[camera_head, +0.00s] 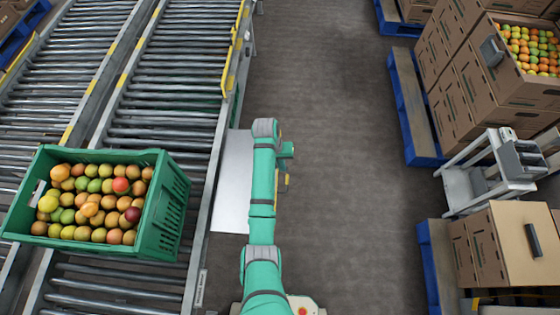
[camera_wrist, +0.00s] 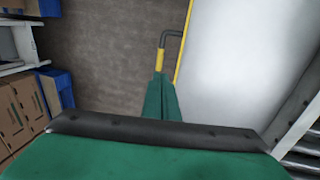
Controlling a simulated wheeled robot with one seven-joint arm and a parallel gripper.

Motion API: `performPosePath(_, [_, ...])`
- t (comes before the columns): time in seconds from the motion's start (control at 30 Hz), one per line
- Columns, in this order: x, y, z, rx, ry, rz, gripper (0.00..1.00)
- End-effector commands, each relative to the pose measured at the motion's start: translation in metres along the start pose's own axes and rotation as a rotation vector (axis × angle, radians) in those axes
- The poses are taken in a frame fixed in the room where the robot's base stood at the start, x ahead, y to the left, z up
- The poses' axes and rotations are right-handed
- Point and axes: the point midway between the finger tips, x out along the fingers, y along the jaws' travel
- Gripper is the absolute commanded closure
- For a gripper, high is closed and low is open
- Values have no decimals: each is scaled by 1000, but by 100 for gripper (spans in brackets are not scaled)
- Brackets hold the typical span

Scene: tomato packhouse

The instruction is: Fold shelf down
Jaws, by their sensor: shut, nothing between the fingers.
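The shelf (camera_head: 233,185) is a smooth pale-grey panel at the right side of the roller conveyor in the head view. Its broad top face shows and looks about level; my arm covers part of its right side. In the wrist view the shelf (camera_wrist: 245,75) fills the right half, with a yellow strip along its left edge. A dark bent rod (camera_wrist: 173,34) with a yellow sleeve (camera_wrist: 160,60) sticks out by that edge. My gripper (camera_wrist: 160,78) is shut and empty, its green fingertips close to the sleeve; I cannot tell whether they touch.
A green crate of tomatoes (camera_head: 165,210) stands on the conveyor (camera_head: 165,120) at left. Cardboard boxes (camera_head: 470,95) on blue pallets (camera_head: 412,105) and a grey stand (camera_head: 475,185) line the right side. The floor aisle (camera_head: 340,130) between is clear.

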Motion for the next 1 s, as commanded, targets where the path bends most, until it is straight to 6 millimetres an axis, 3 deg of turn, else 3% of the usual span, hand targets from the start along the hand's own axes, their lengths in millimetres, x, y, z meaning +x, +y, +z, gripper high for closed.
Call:
performPosePath(0.2, [42,5,1,9,-4,-1,100])
performPosePath(0.4, [68,3,0,6,-2,-1,100])
performPosePath(0.6, [78,0,0,1,0,0,100])
performPosePath(1.0, [79,0,0,1,0,-3,100])
